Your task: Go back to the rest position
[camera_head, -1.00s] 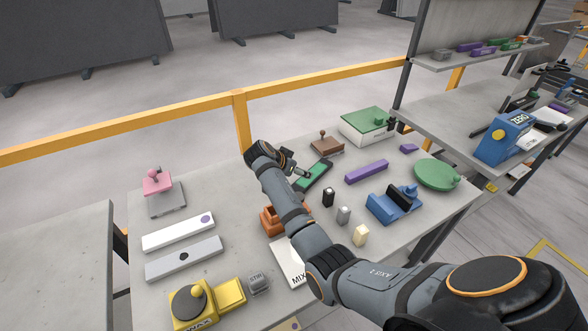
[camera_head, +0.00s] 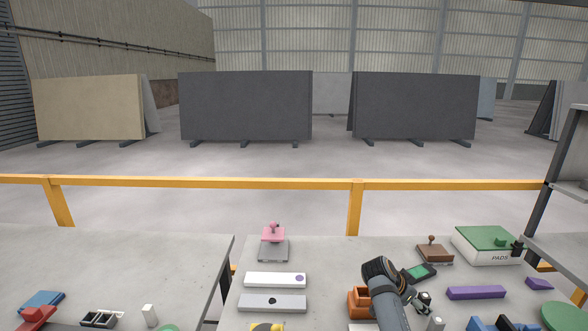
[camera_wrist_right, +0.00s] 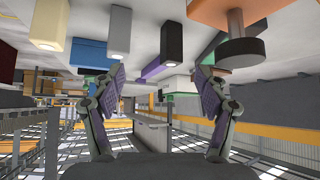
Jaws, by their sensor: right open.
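My right arm reaches over the stone slab table (camera_head: 335,252) in the head view. My right gripper (camera_head: 424,302) is near the green-screened device (camera_head: 421,272), at the arm's far end. In the right wrist view my right gripper (camera_wrist_right: 160,78) has its two fingers spread wide, with nothing between them. That view is upside down, and the table's objects hang along its top edge. My left gripper is in no view.
An orange open box (camera_head: 358,302) stands left of my right arm. A purple bar (camera_head: 477,293), a brown stamp (camera_head: 435,250) and a green-lidded box (camera_head: 487,244) lie to the right. A yellow rail (camera_head: 290,183) runs behind the table.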

